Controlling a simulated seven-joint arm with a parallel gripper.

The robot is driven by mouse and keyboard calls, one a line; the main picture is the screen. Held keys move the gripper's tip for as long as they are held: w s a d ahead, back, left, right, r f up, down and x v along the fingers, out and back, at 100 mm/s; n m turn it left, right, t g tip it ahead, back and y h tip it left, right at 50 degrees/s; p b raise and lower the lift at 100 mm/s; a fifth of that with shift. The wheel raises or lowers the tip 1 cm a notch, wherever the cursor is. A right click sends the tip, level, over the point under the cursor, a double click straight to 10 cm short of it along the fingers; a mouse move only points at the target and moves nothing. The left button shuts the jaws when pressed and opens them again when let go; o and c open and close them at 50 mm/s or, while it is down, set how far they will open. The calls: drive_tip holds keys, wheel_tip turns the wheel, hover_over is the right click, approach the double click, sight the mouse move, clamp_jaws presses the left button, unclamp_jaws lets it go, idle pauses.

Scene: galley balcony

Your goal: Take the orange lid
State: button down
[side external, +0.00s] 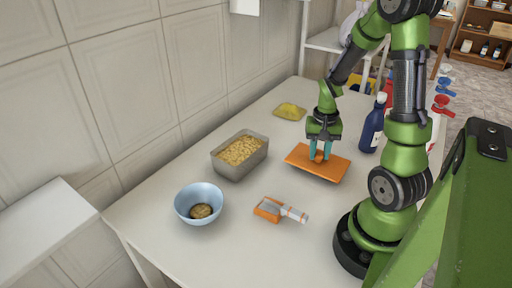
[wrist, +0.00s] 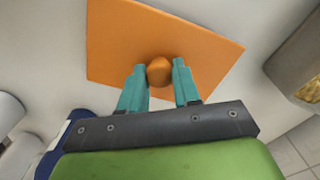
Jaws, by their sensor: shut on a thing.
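The orange lid (side external: 330,168) is a flat rectangular plate with a round knob, in the middle of the white table in the side view. It fills the upper middle of the wrist view (wrist: 205,50), with its knob (wrist: 159,71) between my teal fingertips. My gripper (side external: 320,153) points down from above and is shut on the knob of the lid. Whether the lid rests on the table or is slightly raised, I cannot tell.
A grey container (side external: 232,170) of yellowish bits stands left of the lid. A blue bowl (side external: 187,209) holds a brown round item. An orange-and-white brush-like tool (side external: 268,210) lies in front. A yellow item (side external: 290,111) lies behind. A dark blue bottle (side external: 372,128) stands close on the right.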

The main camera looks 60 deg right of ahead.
drive_tip(key=shift+r, duration=3.05)
